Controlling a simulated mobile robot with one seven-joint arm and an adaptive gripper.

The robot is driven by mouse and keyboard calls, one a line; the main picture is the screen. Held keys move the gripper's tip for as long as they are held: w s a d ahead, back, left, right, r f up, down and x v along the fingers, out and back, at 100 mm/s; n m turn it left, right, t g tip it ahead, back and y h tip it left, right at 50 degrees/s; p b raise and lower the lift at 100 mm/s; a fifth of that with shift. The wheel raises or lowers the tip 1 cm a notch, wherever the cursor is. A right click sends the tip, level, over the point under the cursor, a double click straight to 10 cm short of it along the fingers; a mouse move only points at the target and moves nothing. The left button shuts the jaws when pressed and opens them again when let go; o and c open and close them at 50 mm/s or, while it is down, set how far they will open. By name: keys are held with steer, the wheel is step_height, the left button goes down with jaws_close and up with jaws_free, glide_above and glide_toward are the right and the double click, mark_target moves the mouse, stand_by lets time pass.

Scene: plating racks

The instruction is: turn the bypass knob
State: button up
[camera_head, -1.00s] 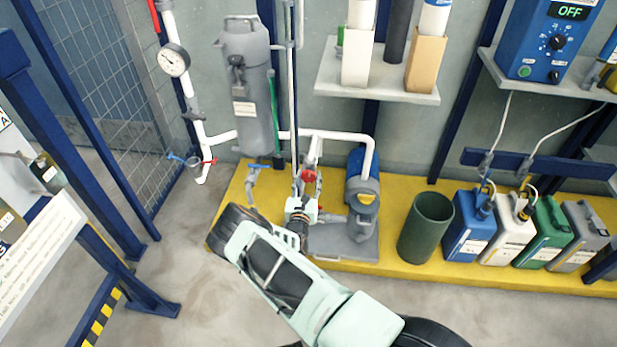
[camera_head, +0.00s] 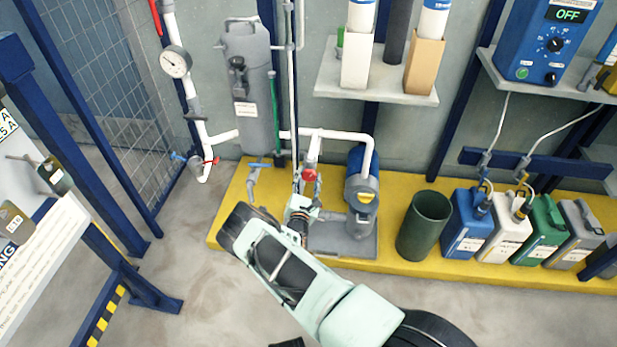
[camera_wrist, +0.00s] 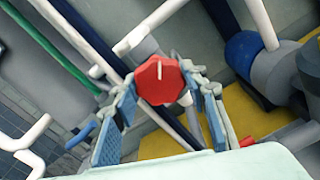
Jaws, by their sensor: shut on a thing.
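The bypass knob is a red, lobed knob (camera_wrist: 158,82) with a white pointer line, in the middle of the wrist view. In the head view the red knob (camera_head: 309,175) sits on the white pipework above the grey pump base. My gripper (camera_wrist: 156,76) has one fingertip on each side of the knob and is shut on it. In the head view my gripper (camera_head: 305,190) reaches up to the knob from below, partly hiding the pipe under it. The knob's pointer line is upright in the wrist view.
A blue-and-grey pump (camera_head: 361,200) stands just right of my gripper. A blue-handled valve (camera_head: 255,175) is to the left. A dark green bin (camera_head: 425,225) and several canisters (camera_head: 466,226) stand on the yellow platform (camera_head: 400,266). A grey filter housing (camera_head: 249,95) hangs behind.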

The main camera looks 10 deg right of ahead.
steer(key=o, duration=1.2)
steer(key=shift+c, duration=0.2)
steer(key=shift+s, duration=0.1)
steer(key=v, duration=1.2)
